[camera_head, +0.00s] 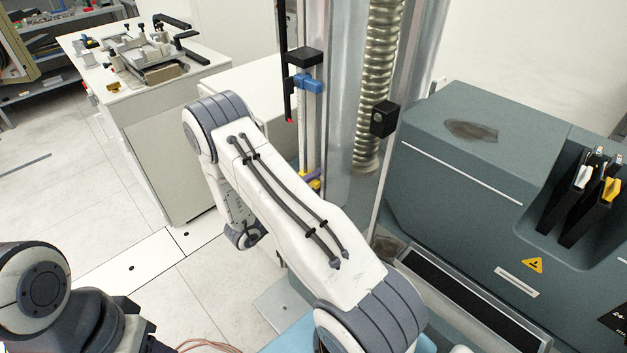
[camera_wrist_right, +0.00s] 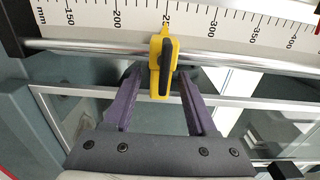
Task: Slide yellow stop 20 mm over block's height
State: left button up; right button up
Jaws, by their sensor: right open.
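The yellow stop (camera_wrist_right: 154,68) with a black insert sits on a silver rail (camera_wrist_right: 90,47) in front of a white scale in the right wrist view. My right gripper (camera_wrist_right: 160,76) is open, its two purple fingers on either side of the stop with gaps visible. In the head view a small yellow part of the stop (camera_head: 315,184) shows low on the vertical scale, beside a purple finger; my forearm hides most of this gripper. On the same column are a blue slider (camera_head: 306,83) and a black block (camera_head: 305,57). My left gripper is out of view.
The scale (camera_wrist_right: 245,16) has millimetre marks, with the stop near the middle mark. A ribbed screw column (camera_head: 378,80) and a grey machine (camera_head: 480,160) stand right of the rail. A white bench (camera_head: 155,105) with fixtures stands at back left.

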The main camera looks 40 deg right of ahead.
grip_shut()
dwell(1.5)
